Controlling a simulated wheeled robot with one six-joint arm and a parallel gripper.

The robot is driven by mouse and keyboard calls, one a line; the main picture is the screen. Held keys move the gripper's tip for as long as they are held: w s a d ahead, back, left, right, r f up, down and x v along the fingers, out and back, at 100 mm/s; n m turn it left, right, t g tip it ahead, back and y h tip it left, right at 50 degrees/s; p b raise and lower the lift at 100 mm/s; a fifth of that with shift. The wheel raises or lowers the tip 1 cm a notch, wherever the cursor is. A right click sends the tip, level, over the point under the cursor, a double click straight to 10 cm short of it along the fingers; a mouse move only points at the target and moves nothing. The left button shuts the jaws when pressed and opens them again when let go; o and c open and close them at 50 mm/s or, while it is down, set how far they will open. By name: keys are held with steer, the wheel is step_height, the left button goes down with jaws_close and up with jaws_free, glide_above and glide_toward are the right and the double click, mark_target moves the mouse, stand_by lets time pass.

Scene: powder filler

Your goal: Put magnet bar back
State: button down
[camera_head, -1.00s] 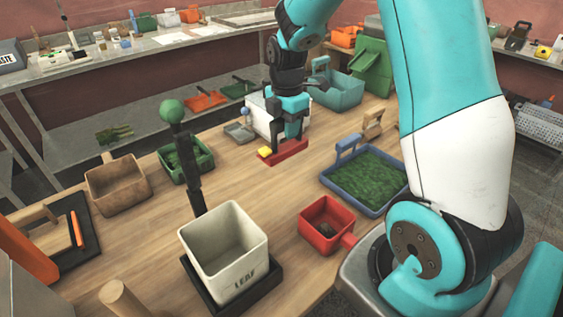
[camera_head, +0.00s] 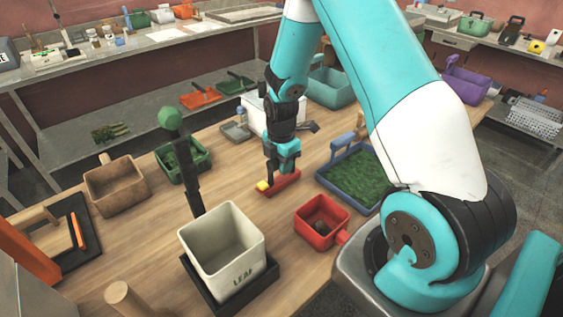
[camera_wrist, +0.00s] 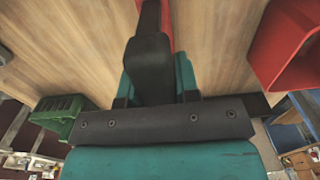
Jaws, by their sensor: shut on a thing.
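A red bar with a yellow end (camera_head: 290,185), which I take to be the magnet bar, is low over or on the wooden table. I cannot tell whether it touches the wood. My gripper (camera_head: 282,174) points down and is shut on this bar. In the wrist view the dark fingers (camera_wrist: 152,65) hide most of the bar. A narrow red strip beside them looks like part of the bar.
A red box with a handle (camera_head: 300,222) stands close by, right and nearer the camera. A blue tray of green leaf (camera_head: 325,182) lies to the right, a green tray (camera_head: 205,163) to the left. A white LEAF bin (camera_head: 240,268) stands in front. Bare wood lies left of the bar.

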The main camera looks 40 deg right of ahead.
steer(key=shift+f, duration=0.2)
steer(key=c, duration=0.8)
jaws_free()
steer(key=shift+r, duration=0.1)
steer(key=shift+c, duration=0.2)
steer(key=shift+r, duration=0.1)
step_height(320, 180, up, 12)
steer(key=b, duration=0.3)
steer(key=s+a+r+m+y, duration=0.1)
steer(key=s+a+r+m, duration=0.3)
steer(key=a, duration=0.4)
steer(key=s+a+r+m+y, duration=0.1)
steer(key=s+a+r+m, duration=0.1)
steer(key=s+a+r, duration=0.4)
steer(key=s+a+m+y, duration=0.2)
steer(key=s+a+m, duration=0.3)
steer(key=s+a, duration=0.4)
steer(key=s, duration=0.3)
steer(key=shift+s+r, duration=0.15)
steer(key=shift+r, duration=0.1)
